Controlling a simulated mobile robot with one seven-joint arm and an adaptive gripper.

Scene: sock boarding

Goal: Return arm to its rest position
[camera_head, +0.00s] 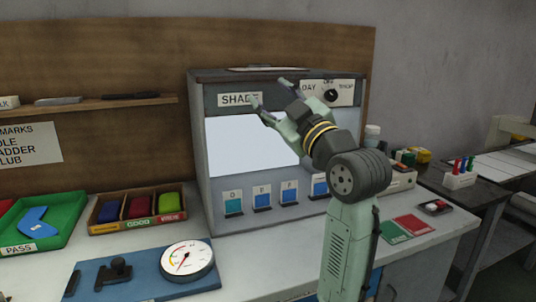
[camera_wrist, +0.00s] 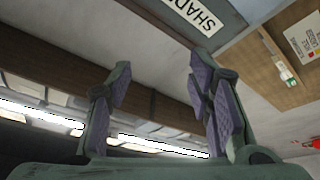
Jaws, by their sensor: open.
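My gripper (camera_head: 271,103) is open and empty. It is raised in front of the upper part of a grey light booth (camera_head: 205,90) with a "SHADE" label (camera_head: 238,99). The fingers point up and to the left in the head view, and they hide part of the booth's top panel. In the wrist view the two purple-padded fingers (camera_wrist: 160,95) stand wide apart with nothing between them. Part of the booth's label (camera_wrist: 198,15) shows above them. My arm rises from the lower right of the head view.
In the booth stand several small coloured cards (camera_head: 262,200). On the bench are a green PASS tray (camera_head: 62,238), a wooden box (camera_head: 95,228) of coloured items, a dial gauge (camera_head: 187,261) on a blue board, and green and red cards (camera_head: 413,225). A shelf (camera_head: 90,105) is at left.

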